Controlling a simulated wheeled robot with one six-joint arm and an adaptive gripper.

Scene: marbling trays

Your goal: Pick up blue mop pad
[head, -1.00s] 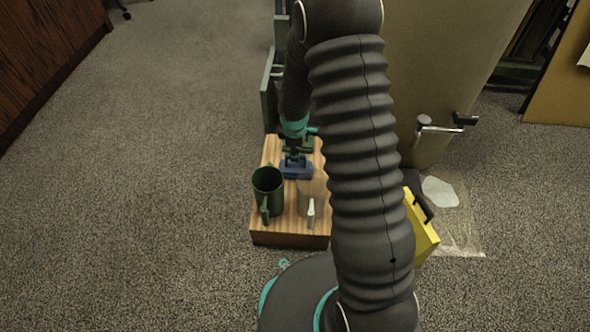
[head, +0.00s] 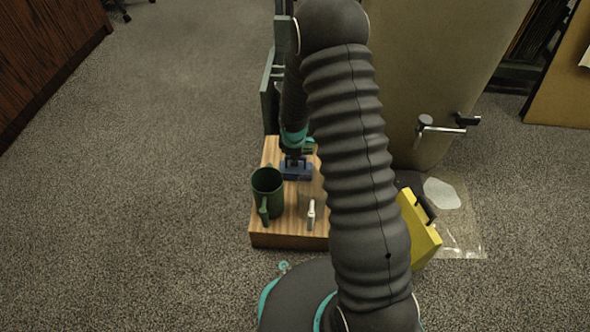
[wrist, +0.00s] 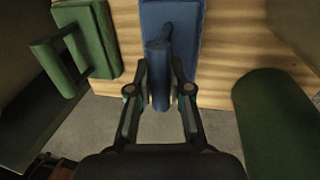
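The blue mop pad (head: 297,172) lies on the wooden stand, behind the dark green mug. In the wrist view the blue pad (wrist: 184,20) is at the top centre, with its bar-shaped handle toward me. My gripper (wrist: 160,70) has one finger on each side of the handle, with a narrow gap visible at the right finger. The fingers look open around the handle, and no firm contact shows. In the head view my gripper (head: 296,158) is just above the pad, partly hidden by my arm.
The green mug (head: 267,190) stands at the front left of the wooden stand (head: 285,241). A small white-handled item (head: 311,213) is to its right. A green block with a handle (wrist: 93,38) is left of the pad. A yellow object (head: 420,230) is at right. Floor at left is clear.

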